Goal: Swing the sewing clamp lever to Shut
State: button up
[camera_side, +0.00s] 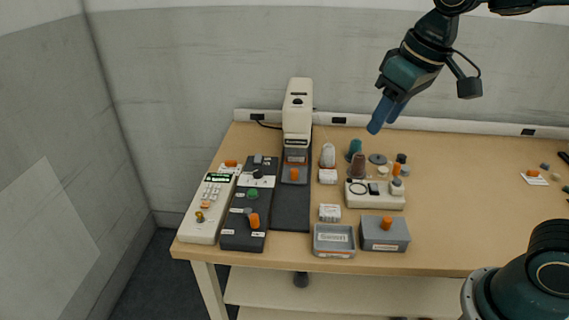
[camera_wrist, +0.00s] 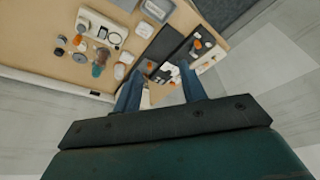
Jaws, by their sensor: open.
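A tall white machine (camera_side: 298,108) on a long black base (camera_side: 291,210) stands at the back left of the table; I take it for the sewing unit. A small orange part (camera_side: 294,174) sits low on its front, possibly the clamp lever. Its labels are too small to read, so I cannot tell the lever's position. My gripper (camera_side: 375,128) hangs in the air to the right of the machine, above the table's back edge, apart from everything. In the wrist view my gripper (camera_wrist: 160,92) shows two blue fingers spread apart, with nothing held.
Left of the base are a black control panel (camera_side: 238,228) with an orange lever (camera_side: 254,221) and a white keypad unit (camera_side: 203,218). To the right are a grey tray (camera_side: 334,253), a grey box (camera_side: 377,243), a white unit (camera_side: 375,201) and several spools. The table's right half is mostly clear.

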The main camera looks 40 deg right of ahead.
jog(key=w+a+f+g, duration=0.1)
jog(key=w+a+f, duration=0.15)
jog(key=w, duration=0.35)
jog(key=w+a+f+g, duration=0.1)
jog(key=w+a+f, duration=0.1)
jog(key=w+a, duration=0.3)
jog(key=n+g, duration=0.2)
send_over(254, 216)
notch_tip(254, 216, down, 11)
jog(key=shift+f, duration=0.2)
jog(key=shift+f, duration=0.1)
notch_tip(254, 216, down, 14)
jog(key=shift+r, duration=0.2)
grip_shut()
